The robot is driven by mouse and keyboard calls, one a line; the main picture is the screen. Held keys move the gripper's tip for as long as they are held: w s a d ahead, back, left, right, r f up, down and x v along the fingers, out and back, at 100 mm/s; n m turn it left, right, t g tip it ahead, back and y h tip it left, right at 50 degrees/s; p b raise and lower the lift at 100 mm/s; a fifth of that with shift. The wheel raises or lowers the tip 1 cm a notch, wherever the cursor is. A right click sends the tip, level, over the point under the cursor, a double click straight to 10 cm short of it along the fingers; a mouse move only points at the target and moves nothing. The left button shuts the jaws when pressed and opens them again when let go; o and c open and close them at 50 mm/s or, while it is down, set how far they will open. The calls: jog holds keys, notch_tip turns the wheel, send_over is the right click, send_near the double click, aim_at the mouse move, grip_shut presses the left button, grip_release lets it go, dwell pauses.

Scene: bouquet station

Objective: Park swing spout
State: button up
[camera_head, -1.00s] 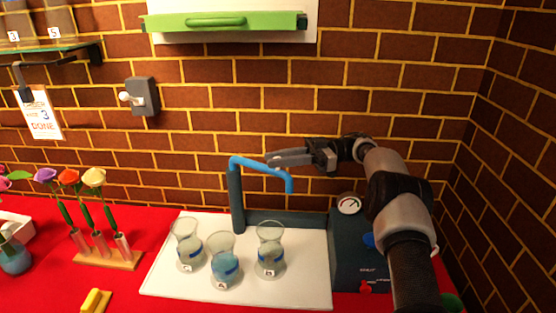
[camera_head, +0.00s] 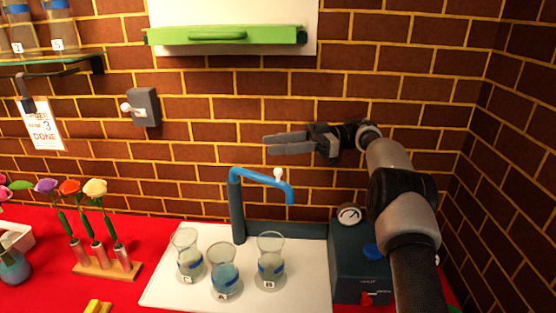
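The blue swing spout (camera_head: 258,177) tops a dark upright post (camera_head: 237,208) behind the white tray. Its arm reaches right and its tip bends down behind the flask marked B (camera_head: 270,262). A small white knob (camera_head: 278,173) stands on the spout near its outer end. My gripper (camera_head: 266,144) is above the spout, pointing left, apart from it. Its two fingers show a gap and hold nothing.
Flasks C (camera_head: 188,258) and A (camera_head: 224,272) stand with B on the white tray (camera_head: 165,293). A dark pump box (camera_head: 358,270) with a gauge (camera_head: 349,215) is at right. A flower rack (camera_head: 110,271) is at left. Brick wall rises behind.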

jog(key=shift+r, duration=1.2)
jog(key=shift+c, duration=0.3)
